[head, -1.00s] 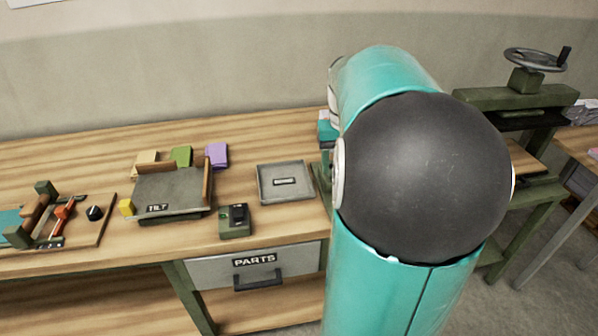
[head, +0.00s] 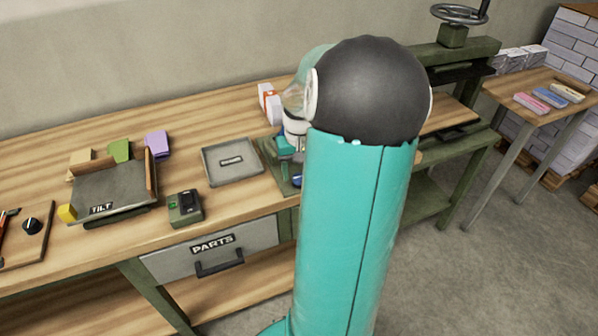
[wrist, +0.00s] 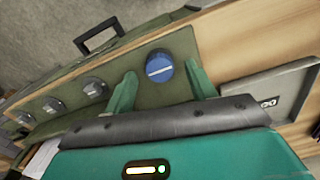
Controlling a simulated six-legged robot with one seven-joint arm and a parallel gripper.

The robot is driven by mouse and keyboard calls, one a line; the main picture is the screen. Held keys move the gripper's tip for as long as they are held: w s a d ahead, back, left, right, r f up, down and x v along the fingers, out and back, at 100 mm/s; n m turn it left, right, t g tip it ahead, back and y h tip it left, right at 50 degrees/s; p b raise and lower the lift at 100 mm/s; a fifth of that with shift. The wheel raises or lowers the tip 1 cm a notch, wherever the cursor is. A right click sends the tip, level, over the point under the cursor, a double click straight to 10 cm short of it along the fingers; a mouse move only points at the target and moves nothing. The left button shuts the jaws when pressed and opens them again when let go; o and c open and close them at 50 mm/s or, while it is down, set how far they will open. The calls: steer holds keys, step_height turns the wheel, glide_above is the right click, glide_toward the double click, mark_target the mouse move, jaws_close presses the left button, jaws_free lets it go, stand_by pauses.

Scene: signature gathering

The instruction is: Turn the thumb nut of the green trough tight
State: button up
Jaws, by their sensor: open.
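In the wrist view a round blue knob (wrist: 159,65) with a white line across its face stands on a dark green panel (wrist: 180,92). My gripper (wrist: 162,71) is open, its two green fingers to the left and right of the blue knob in the picture, with gaps on both sides. Whether the fingertips reach its depth I cannot tell. Several grey knobs with light marks, one of them the nearest grey knob (wrist: 93,88), sit in a row to the left. In the head view my arm hides most of the green panel (head: 272,158). I cannot make out a trough as such.
A grey tray (head: 207,170) lies left of the panel, with a small dark green device (head: 185,208) and a TILT stand (head: 110,190) further left. A white and red box (head: 268,103) stands behind the panel. A press (head: 455,48) stands at the right.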

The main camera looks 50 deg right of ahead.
steer(key=shift+f, duration=0.55)
steer(key=shift+c, duration=0.5)
steer(key=c, duration=0.9)
